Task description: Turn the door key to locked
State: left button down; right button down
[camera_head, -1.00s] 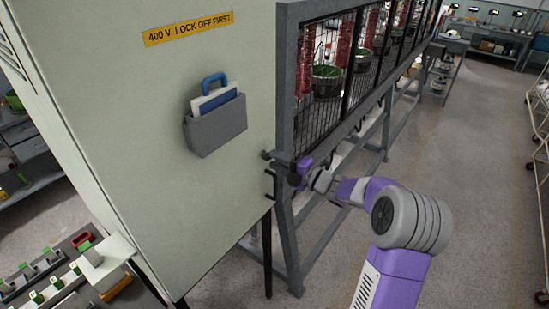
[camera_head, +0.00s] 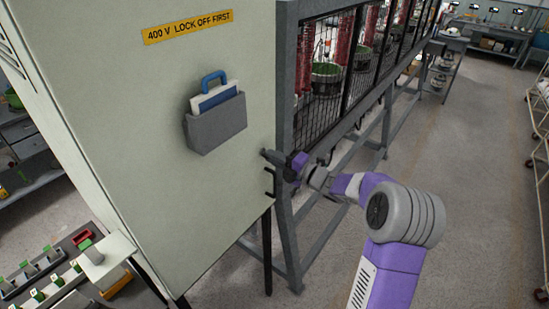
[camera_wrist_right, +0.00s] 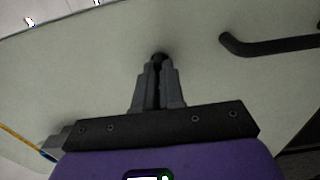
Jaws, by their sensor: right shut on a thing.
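The cabinet door (camera_head: 130,130) is a large pale panel with a yellow "400 V LOCK OFF FIRST" label (camera_head: 187,28). My right gripper (camera_head: 272,156) is at the door's right edge. In the right wrist view my right gripper (camera_wrist_right: 159,72) is shut on the key, a small dark piece (camera_wrist_right: 160,57) at its fingertips, against the door. The fingers hide most of the key, so its angle cannot be read. A dark bent handle (camera_wrist_right: 265,46) is apart from the fingers, to their right; it also shows in the head view (camera_head: 270,183). My left gripper is not in view.
A grey pocket (camera_head: 215,123) with a blue-handled item is fixed on the door. A grey frame with mesh (camera_head: 287,100) stands right behind the cabinet. A bench with switches (camera_head: 45,275) is at lower left. The floor (camera_head: 450,170) at right is clear.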

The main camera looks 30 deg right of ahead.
jog(key=shift+m, duration=0.3)
jog(key=m+p, duration=0.6)
jog(key=m, duration=1.1)
jog(key=shift+m, duration=0.3)
jog(key=c, duration=1.2)
grip_release()
jog(key=shift+c, duration=0.2)
jog(key=shift+s, duration=0.1)
